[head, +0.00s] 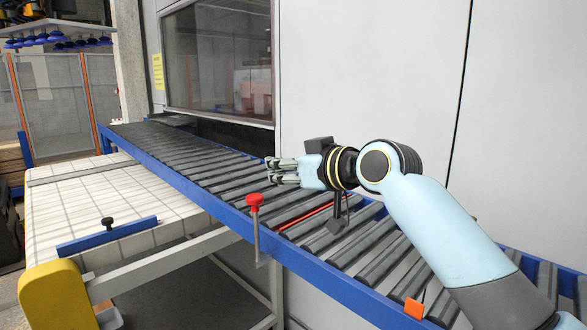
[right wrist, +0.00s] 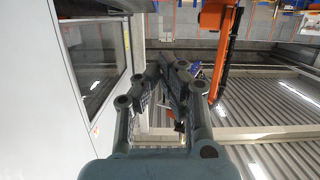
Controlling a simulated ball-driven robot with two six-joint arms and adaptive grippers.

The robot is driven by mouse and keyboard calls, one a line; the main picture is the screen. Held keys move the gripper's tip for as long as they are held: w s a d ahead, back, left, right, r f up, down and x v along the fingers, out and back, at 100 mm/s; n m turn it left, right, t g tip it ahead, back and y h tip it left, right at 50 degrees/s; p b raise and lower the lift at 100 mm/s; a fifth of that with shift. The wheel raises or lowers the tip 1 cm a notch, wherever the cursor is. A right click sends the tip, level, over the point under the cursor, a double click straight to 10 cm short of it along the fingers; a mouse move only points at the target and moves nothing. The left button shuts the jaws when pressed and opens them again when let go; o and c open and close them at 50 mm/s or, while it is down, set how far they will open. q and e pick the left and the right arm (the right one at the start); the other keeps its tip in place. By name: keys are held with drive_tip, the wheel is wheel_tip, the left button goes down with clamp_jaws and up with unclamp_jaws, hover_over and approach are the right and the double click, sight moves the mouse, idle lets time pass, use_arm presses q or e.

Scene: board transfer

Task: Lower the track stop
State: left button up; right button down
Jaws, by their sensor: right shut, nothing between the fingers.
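The track stop shows in the head view as a red knob (head: 254,200) on an upright metal rod (head: 257,240) at the near blue rail. A thin red bar (head: 305,216) lies across the rollers behind it. I cannot tell whether this bar stands above the rollers. My right gripper (head: 269,171) is shut and empty, above the rollers, a little beyond the knob and apart from it. Its closed fingers (right wrist: 172,70) also show in the right wrist view, with nothing between them. My left gripper is not in view.
The roller conveyor (head: 190,160) runs from back left to front right, with a blue rail (head: 320,275) on its near side. A white gridded table (head: 60,205) stands to the left. An orange plate (head: 414,308) sits on the rail. A grey wall (head: 370,70) stands behind.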

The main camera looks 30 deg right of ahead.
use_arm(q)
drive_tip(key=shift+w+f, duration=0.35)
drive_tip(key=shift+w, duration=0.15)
use_arm(e)
drive_tip(key=v, duration=0.4)
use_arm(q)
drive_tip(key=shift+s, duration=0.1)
